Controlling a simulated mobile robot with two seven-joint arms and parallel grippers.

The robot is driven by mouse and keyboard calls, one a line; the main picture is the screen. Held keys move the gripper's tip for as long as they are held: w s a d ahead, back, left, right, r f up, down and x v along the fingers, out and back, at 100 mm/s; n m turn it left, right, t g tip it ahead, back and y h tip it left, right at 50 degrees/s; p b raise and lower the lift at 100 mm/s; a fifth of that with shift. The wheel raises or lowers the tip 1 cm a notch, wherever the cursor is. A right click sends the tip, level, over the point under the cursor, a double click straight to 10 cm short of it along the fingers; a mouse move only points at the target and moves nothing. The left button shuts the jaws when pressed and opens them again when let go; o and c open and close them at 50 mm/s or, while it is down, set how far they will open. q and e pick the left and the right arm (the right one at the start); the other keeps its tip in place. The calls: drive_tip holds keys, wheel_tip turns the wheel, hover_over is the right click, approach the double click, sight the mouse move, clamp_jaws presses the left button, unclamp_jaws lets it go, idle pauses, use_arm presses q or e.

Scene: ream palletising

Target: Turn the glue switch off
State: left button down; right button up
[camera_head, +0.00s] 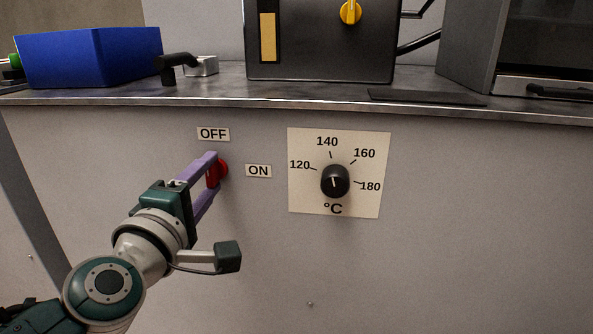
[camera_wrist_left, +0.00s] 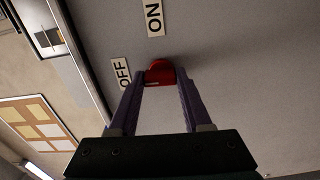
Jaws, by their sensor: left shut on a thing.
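The glue switch (camera_head: 222,170) is a red knob on the grey front panel, below the OFF label (camera_head: 213,134) and left of the ON label (camera_head: 258,171). My left gripper (camera_head: 211,174) has its two purple fingers at the knob, shut on it. In the left wrist view the red knob (camera_wrist_left: 160,71) sits between the fingertips, with the OFF label (camera_wrist_left: 122,74) to its left and the ON label (camera_wrist_left: 154,17) above. The fingers partly cover the knob, so I cannot tell which label it points to. My right gripper is not in view.
A black temperature dial (camera_head: 335,181) on a white plate is right of the switch. Above is the metal counter edge (camera_head: 290,104), with a blue bin (camera_head: 90,57) and a black box with a yellow knob (camera_head: 350,12). The panel below the dial is clear.

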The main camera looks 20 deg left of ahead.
use_arm(q)
drive_tip(key=shift+n, duration=0.4)
drive_tip(key=shift+c, duration=1.7)
unclamp_jaws()
drive_tip(key=p+v, duration=0.2)
drive_tip(key=v, duration=0.8)
drive_tip(key=shift+a, duration=0.1)
